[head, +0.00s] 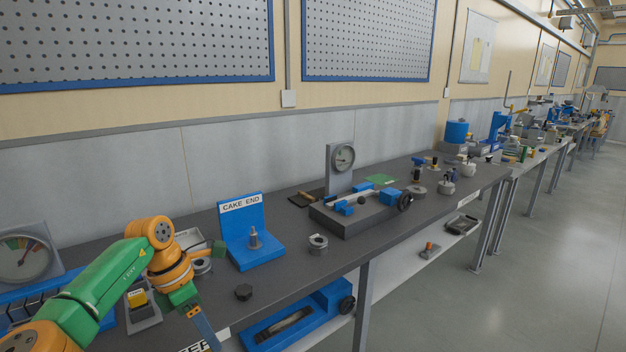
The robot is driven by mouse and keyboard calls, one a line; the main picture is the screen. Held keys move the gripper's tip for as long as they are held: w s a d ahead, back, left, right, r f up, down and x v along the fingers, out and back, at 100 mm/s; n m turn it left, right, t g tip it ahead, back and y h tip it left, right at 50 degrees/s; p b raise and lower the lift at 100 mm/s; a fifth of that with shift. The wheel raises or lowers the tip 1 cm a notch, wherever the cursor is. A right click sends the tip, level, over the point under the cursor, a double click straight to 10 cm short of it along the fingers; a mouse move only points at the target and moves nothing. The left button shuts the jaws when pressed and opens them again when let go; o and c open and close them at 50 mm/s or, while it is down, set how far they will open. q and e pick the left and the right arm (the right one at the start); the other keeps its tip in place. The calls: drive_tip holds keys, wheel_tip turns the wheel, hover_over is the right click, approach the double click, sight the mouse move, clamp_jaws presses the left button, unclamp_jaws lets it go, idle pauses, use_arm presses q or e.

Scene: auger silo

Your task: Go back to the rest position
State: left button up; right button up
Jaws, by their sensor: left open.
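My left arm comes in from the lower left, with a green link and orange joints. My left gripper (206,284) is open above the front part of the dark bench (290,270), left of the blue CAKE END stand (262,249). Nothing shows held between its fingers. My arm hides part of the bench behind it. My right gripper does not show.
A dial gauge (24,257) stands at far left. A grey fixture (352,218) stands further right. A blue tool (300,318) rests on the lower shelf. The floor at right is clear.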

use_arm(q)
drive_tip(key=d+f+n+t+h, duration=0.2)
drive_tip(key=d+f+n+h, duration=0.35)
drive_tip(key=d, duration=0.35)
drive_tip(key=d+f+n+t+h, duration=0.2)
drive_tip(key=d+f+n+h, duration=0.2)
drive_tip(key=d+f, duration=0.3)
wheel_tip(320, 180, down, 5)
drive_tip(key=n+t, duration=0.4)
drive_tip(key=n, duration=0.5)
drive_tip(key=s+a+f+n+y, duration=0.5)
drive_tip(key=s+a+f+n, duration=0.1)
drive_tip(key=s+f+n, duration=0.3)
drive_tip(key=s+a+f+n+y, duration=0.55)
drive_tip(key=f+n, duration=0.35)
drive_tip(key=f, duration=0.2)
drive_tip(key=s+a+f+n+g, duration=0.1)
drive_tip(key=s+f+n+g, duration=0.1)
drive_tip(key=s, duration=0.6)
drive_tip(key=s+a+f+n+g+y, duration=0.1)
drive_tip(key=s+f+n+g, duration=0.1)
drive_tip(key=s, duration=0.7)
drive_tip(key=s+a+f+n+g+y, duration=0.1)
drive_tip(key=s+f+n+g, duration=0.2)
drive_tip(key=s, duration=0.5)
drive_tip(key=shift+s+a+f, duration=0.4)
drive_tip(key=shift+w+n, duration=0.1)
drive_tip(key=shift+n, duration=0.15)
